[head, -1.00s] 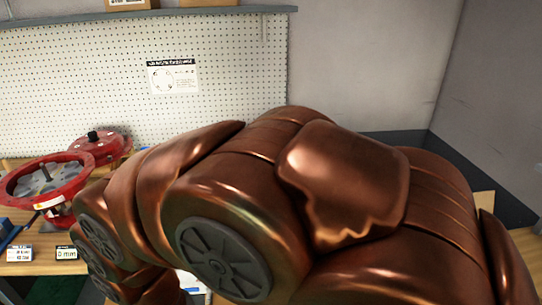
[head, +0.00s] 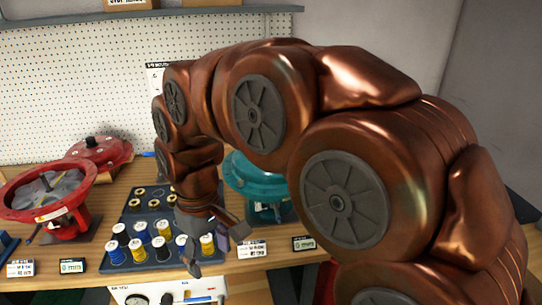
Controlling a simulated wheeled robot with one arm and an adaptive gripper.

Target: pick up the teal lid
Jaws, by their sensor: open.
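A teal round-flanged body (head: 262,182) stands on the bench right of my gripper, partly hidden behind my arm. I cannot make out a separate teal lid; my arm covers much of the area behind and right of the teal body. My gripper (head: 217,250) points down, open and empty, in front of the right part of a dark tray. It is left of the teal body and apart from it.
The dark tray (head: 129,262) holds several blue, yellow and black-and-white cylinders and rings. A red open housing (head: 75,222) and a red lid (head: 97,151) stand at left. Small label cards line the bench's front edge. A pegboard (head: 75,75) closes the back.

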